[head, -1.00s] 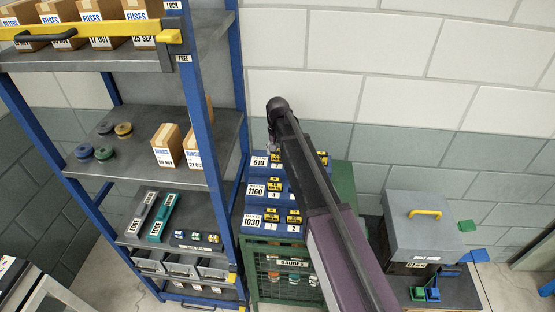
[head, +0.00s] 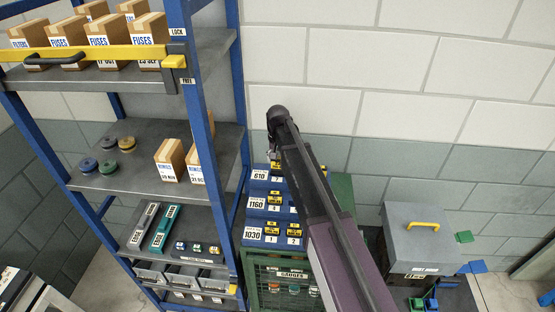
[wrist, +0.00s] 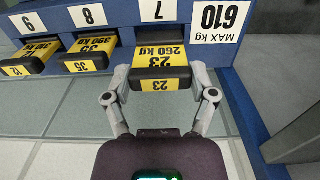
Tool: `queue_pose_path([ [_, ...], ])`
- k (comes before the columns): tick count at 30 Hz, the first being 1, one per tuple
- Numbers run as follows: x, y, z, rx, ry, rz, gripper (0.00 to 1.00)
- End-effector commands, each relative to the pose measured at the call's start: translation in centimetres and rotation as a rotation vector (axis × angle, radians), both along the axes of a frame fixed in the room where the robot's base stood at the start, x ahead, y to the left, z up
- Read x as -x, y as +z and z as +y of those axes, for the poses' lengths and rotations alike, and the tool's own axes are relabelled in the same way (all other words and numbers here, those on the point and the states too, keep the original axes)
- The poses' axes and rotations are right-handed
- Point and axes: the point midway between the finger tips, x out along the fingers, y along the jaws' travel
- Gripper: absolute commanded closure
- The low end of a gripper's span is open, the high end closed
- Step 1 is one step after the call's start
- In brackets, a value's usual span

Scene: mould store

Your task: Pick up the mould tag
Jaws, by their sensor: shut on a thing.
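The mould tag (wrist: 160,56) is a yellow and black block marked 23 and 260 kg, upside down in the wrist view. It is in front of position 7 of the blue rack (wrist: 245,100) marked MAX kg 610. My gripper (wrist: 164,82) has one finger on each side of the tag and is shut on it. The tag juts out farther than its neighbours; I cannot tell whether its back end is clear of the rack. In the head view my arm hides most of the gripper and the tag, beside the 610 rack (head: 259,175).
Tags marked 35 (wrist: 88,55) and 12 (wrist: 30,57) sit at positions 8 and 9. Blue racks marked 1160 (head: 256,204) and 1030 (head: 252,234) stand in front, on a green cage (head: 262,285). A blue-framed shelf (head: 202,90) stands close on the left. A grey box (head: 415,240) is at right.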

Motion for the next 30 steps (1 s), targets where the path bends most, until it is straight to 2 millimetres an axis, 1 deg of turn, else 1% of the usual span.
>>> queue_pose_path([
  [1, 0.0, 1.0, 0.0, 0.000, 0.000, 0.000, 0.73],
  [3, 2.0, 0.7, -0.4, 0.000, 0.000, 0.000, 0.73],
  [12, 8.8, 1.3, -1.5, 0.000, -0.001, 0.000, 0.73],
  [18, 12.6, 1.6, -2.0, 0.000, 0.000, 0.000, 0.73],
  [24, 14.9, 1.8, -2.3, 0.000, 0.000, 0.000, 0.73],
  [30, 15.8, 1.9, -2.5, 0.000, 0.000, 0.000, 0.73],
])
